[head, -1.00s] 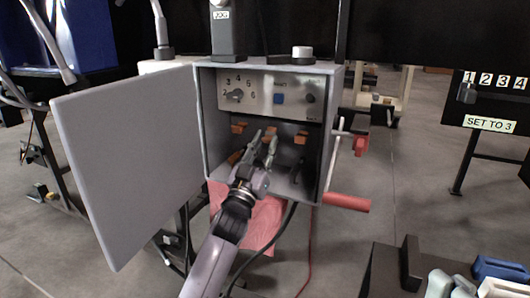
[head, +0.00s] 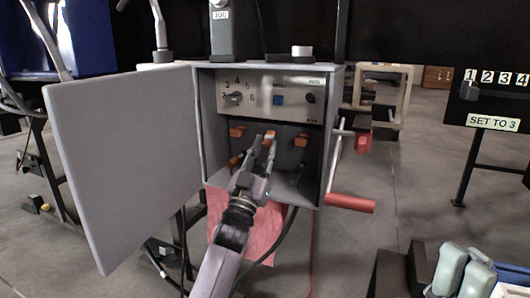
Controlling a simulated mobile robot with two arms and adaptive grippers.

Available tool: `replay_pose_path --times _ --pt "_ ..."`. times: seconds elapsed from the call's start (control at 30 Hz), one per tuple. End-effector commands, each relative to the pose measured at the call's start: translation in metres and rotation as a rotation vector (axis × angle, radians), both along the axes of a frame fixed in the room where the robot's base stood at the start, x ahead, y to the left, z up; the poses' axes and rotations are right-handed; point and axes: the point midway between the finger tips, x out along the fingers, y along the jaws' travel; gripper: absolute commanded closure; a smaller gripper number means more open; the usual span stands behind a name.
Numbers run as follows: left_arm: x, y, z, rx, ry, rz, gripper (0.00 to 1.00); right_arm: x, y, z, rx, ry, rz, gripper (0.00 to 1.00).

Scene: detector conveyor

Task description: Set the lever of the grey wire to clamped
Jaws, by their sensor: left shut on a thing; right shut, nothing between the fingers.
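The open grey box (head: 331,130) holds a row of three orange levers below a control panel. The left lever (head: 237,132) and right lever (head: 301,141) are free. The middle lever (head: 270,135) is between the fingertips of my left gripper (head: 268,142), which is shut on it. The gripper hides the lower part of this lever and what lies beneath it. An orange-brown wire end (head: 235,161) shows below the left lever. I cannot make out which wire is grey.
The box door (head: 125,165) stands open to the left. A red-handled crank (head: 350,203) sticks out at the box's right side. The panel has a numbered dial (head: 234,97) and a blue button (head: 278,100). A "SET TO 3" sign (head: 493,122) hangs at right.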

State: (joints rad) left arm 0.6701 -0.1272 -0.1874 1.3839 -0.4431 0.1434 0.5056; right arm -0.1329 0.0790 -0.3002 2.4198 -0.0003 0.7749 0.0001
Motion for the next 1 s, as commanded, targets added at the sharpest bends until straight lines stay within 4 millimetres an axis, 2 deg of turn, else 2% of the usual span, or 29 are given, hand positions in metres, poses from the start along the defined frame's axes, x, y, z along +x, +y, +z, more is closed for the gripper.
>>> replay_pose_path --times 0.37,0.4,0.6,0.7,1.0 --pt "0.0003 0.0000 -0.0012 0.000 0.001 0.001 1.00 0.0000 0.0001 0.0003 0.000 -0.001 0.000 1.00" --pt "0.0003 0.0000 -0.0012 0.000 0.001 0.000 0.77 -0.0001 0.0001 0.0003 0.000 -0.001 0.000 1.00" --pt "0.0002 0.0000 -0.0007 0.000 0.001 0.000 0.64 -0.0002 0.0001 0.0004 0.001 -0.002 0.000 1.00" --pt "0.0002 0.0001 -0.0005 0.000 0.000 0.000 0.58 -0.0002 -0.0001 0.0005 0.001 -0.002 0.000 1.00" --pt "-0.0009 0.0005 -0.0013 0.000 0.000 0.000 0.58 -0.0016 -0.0007 0.0019 0.001 -0.009 -0.001 1.00"
